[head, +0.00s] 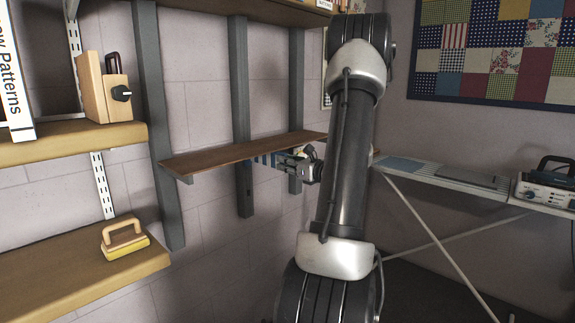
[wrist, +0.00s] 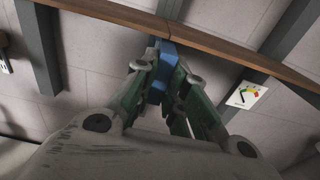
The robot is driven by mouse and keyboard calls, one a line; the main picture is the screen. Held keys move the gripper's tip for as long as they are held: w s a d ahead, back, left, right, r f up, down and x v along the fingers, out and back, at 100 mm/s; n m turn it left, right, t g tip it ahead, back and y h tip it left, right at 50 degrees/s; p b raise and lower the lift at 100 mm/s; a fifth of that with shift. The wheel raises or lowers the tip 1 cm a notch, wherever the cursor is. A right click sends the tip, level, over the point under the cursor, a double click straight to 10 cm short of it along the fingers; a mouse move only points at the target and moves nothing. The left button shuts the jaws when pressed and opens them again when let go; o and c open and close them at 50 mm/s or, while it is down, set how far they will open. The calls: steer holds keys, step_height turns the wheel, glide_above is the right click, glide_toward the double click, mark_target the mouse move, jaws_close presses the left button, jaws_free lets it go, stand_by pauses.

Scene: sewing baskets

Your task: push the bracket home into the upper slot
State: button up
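The blue bracket (wrist: 158,88) is between the fingertips of my gripper (wrist: 162,75) in the wrist view, and the fingers are closed on its sides. Its top end meets or overlaps the edge of the brown shelf board (wrist: 210,41); I cannot tell whether they touch. In the head view my gripper (head: 283,161) is just below the same board (head: 215,154), between the middle grey upright (head: 241,100) and the right one (head: 297,95). A small blue end shows at its left. The upper slot cannot be made out in either view.
Wooden shelves on the left hold a yellow-based block with a handle (head: 125,246), a wooden block (head: 95,85) and a pattern book (head: 14,80). An ironing board (head: 400,168) with an iron (head: 556,172) stands right. A picture card (wrist: 246,95) is on the wall.

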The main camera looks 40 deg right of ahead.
steer(key=o, duration=0.5)
steer(key=s, duration=0.8)
steer(key=s+d, duration=0.1)
steer(key=s, duration=0.3)
steer(key=shift+r, duration=0.2)
